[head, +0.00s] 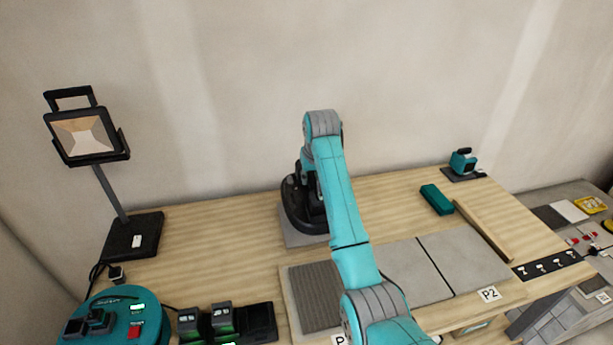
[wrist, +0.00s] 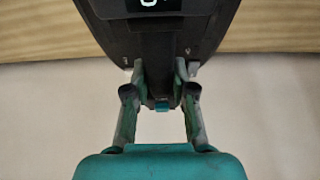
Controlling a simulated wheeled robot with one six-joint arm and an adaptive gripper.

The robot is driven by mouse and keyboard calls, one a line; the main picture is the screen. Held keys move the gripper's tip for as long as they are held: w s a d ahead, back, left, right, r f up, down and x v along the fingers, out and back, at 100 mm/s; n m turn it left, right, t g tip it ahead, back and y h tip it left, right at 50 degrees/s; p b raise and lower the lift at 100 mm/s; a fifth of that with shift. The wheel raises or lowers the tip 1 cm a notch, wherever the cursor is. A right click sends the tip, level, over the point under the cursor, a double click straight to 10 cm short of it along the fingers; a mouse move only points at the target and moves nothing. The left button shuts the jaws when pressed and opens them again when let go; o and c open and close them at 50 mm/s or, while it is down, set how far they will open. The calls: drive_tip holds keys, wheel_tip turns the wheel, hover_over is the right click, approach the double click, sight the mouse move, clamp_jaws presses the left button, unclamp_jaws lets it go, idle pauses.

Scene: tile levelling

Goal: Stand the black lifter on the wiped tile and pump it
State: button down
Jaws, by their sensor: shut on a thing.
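The black lifter (head: 297,207) is at the back middle of the bench, over a grey pad (head: 308,240). I cannot tell whether it touches the pad. In the wrist view the lifter's dark body (wrist: 208,38) fills the top middle, with a small display. My gripper (wrist: 160,92) is shut on its narrow handle part, one finger on each side. In the head view my arm hides the gripper and part of the lifter. Grey tiles (head: 465,262) lie at the front right of the bench, near a P2 label (head: 489,294). I cannot tell which is wiped.
A dark ridged patch (head: 315,290) lies left of the tiles. A teal box (head: 436,199), a wood strip (head: 484,230) and a small teal device (head: 462,162) are at the right. A work lamp (head: 88,137) stands left. Chargers (head: 222,318) and a teal drum (head: 110,325) are front left.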

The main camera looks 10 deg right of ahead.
drive_tip(key=shift+f, duration=2.65)
drive_tip(key=shift+f, duration=0.85)
idle(0.5)
drive_tip(key=c, duration=0.9)
unclamp_jaws()
drive_tip(key=shift+f, duration=0.15)
drive_tip(key=shift+s, duration=0.1)
drive_tip(key=v, duration=1.2)
